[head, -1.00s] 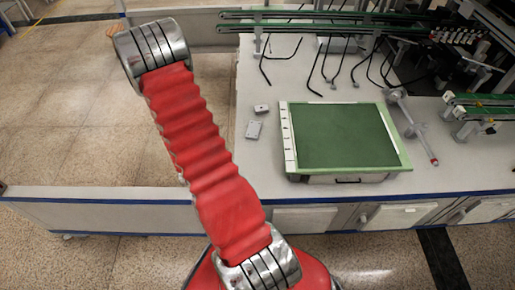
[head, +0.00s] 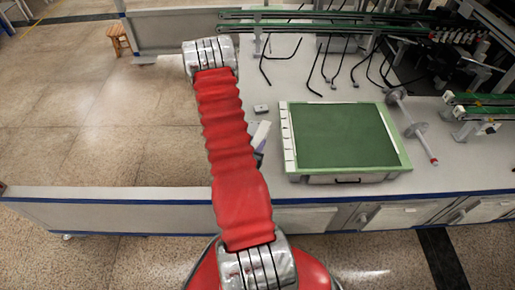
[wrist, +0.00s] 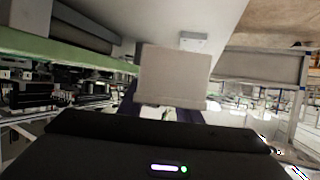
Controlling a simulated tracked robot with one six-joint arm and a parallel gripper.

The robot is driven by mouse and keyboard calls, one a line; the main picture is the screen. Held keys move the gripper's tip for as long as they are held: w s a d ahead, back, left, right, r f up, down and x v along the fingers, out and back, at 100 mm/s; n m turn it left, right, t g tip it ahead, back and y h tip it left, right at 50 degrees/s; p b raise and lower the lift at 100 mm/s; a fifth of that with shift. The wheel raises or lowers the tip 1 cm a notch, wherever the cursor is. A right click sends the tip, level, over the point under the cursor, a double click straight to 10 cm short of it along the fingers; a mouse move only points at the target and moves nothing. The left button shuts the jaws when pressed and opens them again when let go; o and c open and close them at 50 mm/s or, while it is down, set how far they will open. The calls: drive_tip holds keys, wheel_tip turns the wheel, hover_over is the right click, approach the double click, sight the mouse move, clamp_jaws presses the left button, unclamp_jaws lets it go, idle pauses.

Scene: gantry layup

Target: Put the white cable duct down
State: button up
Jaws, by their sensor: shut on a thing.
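The white cable duct shows as a pale grey-beige block (wrist: 173,73) in the middle of the wrist view. My gripper (wrist: 165,112) is shut on it, with dark purplish fingers partly visible behind and beside its lower edge. The duct is in front of the pale bench top, and I cannot tell whether it touches it. In the head view my red arm hides most of the gripper. A pale, tilted piece with a purplish part (head: 262,134) shows just right of the arm, left of the green board; I cannot tell duct from gripper there.
A green cutting board (head: 345,135) on a low case lies on the grey bench (head: 245,85). A small grey box (head: 261,108) sits left of it, and a metal shaft with discs (head: 415,128) lies to its right. Green conveyor rails (head: 300,27) run along the back.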

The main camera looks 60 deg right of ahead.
drive_tip(key=shift+f, duration=2.9)
drive_tip(key=shift+f, duration=2.1)
drive_tip(key=o, duration=1.1)
drive_tip(key=v, duration=1.2)
